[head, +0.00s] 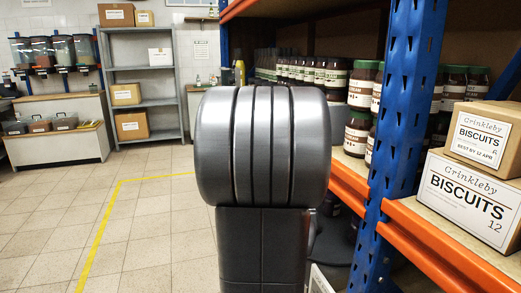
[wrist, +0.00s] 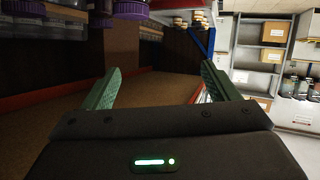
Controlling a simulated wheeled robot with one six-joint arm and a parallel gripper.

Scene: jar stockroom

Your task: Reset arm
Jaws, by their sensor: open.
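My gripper (wrist: 162,88) shows in the wrist view with its two green fingers spread wide apart and nothing between them. The wrist picture is turned, with a brown shelf surface and an orange-red edge around the fingers. In the head view a large grey rounded part of my arm fills the middle, and my gripper is hidden there.
Shelving with a blue post (head: 406,110) and orange beams (head: 435,248) stands at the right. It holds rows of dark jars (head: 357,130) and biscuit boxes (head: 468,198). A grey shelf unit (head: 157,75) with cartons stands at the back. The tiled floor (head: 145,225) at left is clear.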

